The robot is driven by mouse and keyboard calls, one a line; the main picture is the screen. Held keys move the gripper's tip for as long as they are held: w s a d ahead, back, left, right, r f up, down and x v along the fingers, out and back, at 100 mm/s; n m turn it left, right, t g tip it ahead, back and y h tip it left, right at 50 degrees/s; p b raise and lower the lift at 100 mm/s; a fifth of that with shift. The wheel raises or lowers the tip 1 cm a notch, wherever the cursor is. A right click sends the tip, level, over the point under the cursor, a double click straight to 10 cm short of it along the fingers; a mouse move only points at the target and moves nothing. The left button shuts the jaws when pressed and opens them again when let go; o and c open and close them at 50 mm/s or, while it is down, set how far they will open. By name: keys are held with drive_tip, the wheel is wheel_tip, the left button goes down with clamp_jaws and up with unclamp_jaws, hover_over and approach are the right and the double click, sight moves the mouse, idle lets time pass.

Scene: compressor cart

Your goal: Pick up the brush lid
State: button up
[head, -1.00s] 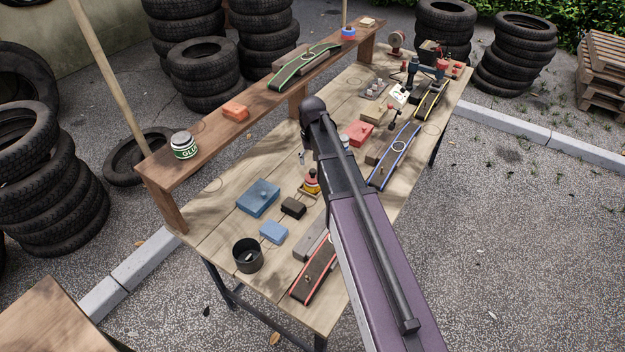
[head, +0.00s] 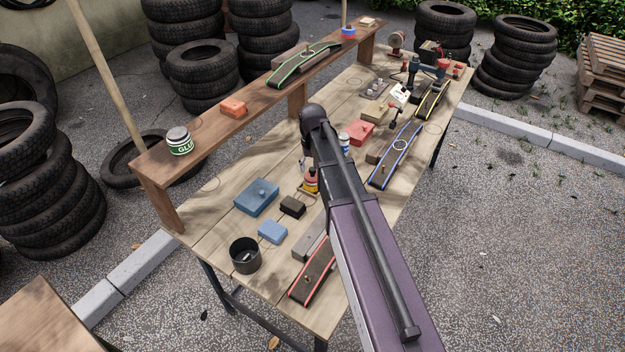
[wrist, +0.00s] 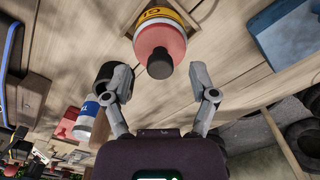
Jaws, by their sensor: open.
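A glue bottle (head: 310,184) with a yellow label stands upright on the workbench, just left of my arm in the head view. In the wrist view, its red top (wrist: 160,38) and dark round knob (wrist: 160,66) point toward me; these look like the brush lid. My gripper (wrist: 162,82) is open and empty. Its two fingers are spread on either side of the knob, with gaps on both sides. I cannot tell how far the knob is from the fingertips in depth.
A blue-and-white container (wrist: 88,116) and a dark cylindrical shape (wrist: 108,78) appear close to the left finger. A blue box (head: 257,198), small dark block (head: 292,207), light-blue block (head: 272,231) and black cup (head: 245,256) lie left of the bottle. A raised shelf (head: 215,128) runs behind.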

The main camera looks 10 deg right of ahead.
drive_tip(key=shift+f+b, duration=0.6)
drive_tip(key=shift+f, duration=0.25)
drive_tip(key=shift+c, duration=0.2)
clamp_jaws()
